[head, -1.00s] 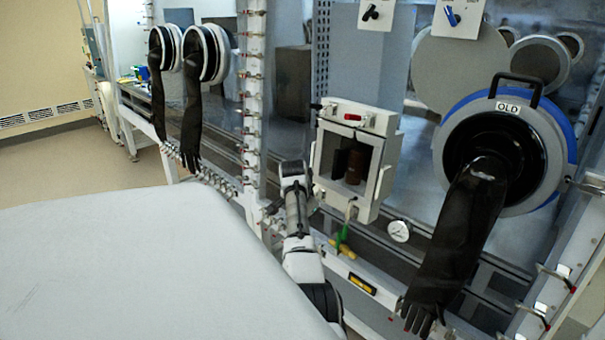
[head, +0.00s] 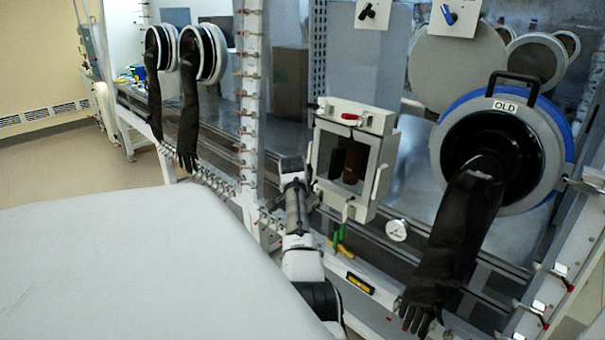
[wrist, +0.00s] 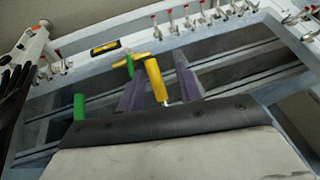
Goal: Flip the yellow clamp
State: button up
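The yellow clamp handle (wrist: 156,80) stands out in the wrist view, tilted slightly. It appears between the two purplish-grey fingers of my gripper (wrist: 160,82), which are apart with nothing seen gripped. I cannot tell how deep the handle sits between them. A green clamp handle (wrist: 130,65) and a yellow piece (wrist: 138,56) lie just beyond, and another green handle (wrist: 79,107) is to the left. In the head view, small green (head: 341,234) and yellow parts (head: 339,249) show below the small box; my arm stands left of them, its fingertips not clear.
A white-framed box (head: 353,115) is fixed to the glovebox front. A pressure gauge (head: 396,230) and a black glove (head: 450,250) hang to the right. A yellow level (head: 360,283) sits on the lower rail. Rows of small red-tipped clamps line the frame.

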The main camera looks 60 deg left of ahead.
jog(key=b+v, duration=0.4)
jog(key=v, duration=0.9)
jog(key=shift+r, duration=0.4)
jog(key=shift+d, duration=0.15)
